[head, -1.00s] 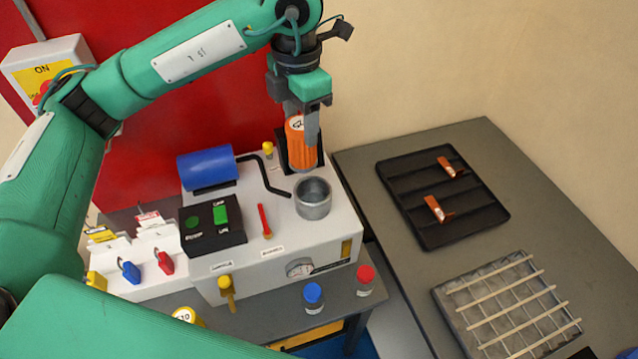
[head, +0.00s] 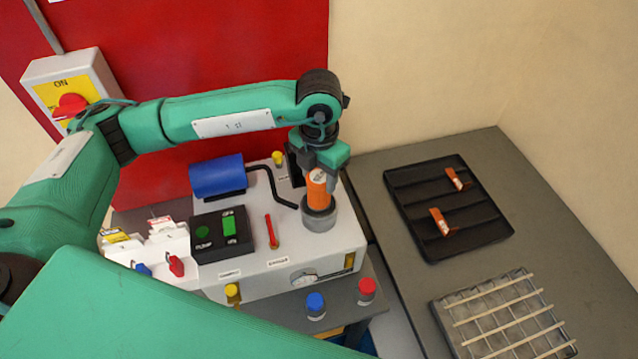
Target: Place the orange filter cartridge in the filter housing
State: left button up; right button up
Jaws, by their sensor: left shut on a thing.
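The orange filter cartridge (head: 318,191) is upright in my left gripper (head: 322,172), which is shut on its upper part. The filter housing (head: 319,219) is an open grey metal cup on the white machine's top. The cartridge's lower end is at the cup's mouth and seems to be partly inside; the rim hides how deep. My right gripper is not in view.
The white machine (head: 300,267) carries a blue cylinder (head: 217,176), a black pipe (head: 272,184), a black pump button box (head: 222,236) and a red lever (head: 272,232). Blue-capped (head: 316,303) and red-capped (head: 367,289) jars stand in front. A black tray (head: 431,248) lies on the right-hand table.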

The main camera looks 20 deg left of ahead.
aim_at(319, 193)
pick_arm(q)
jog(key=shift+f, duration=0.75)
notch_tip(319, 193, down, 4)
jog(key=shift+r+p, duration=0.1)
jog(key=shift+p, duration=0.85)
jog(key=shift+f, duration=0.3)
jog(key=shift+f+b, duration=0.2)
jog(key=shift+b, duration=0.15)
jog(key=o, duration=1.3)
jog(key=shift+r, duration=0.1)
jog(key=shift+o, duration=0.2)
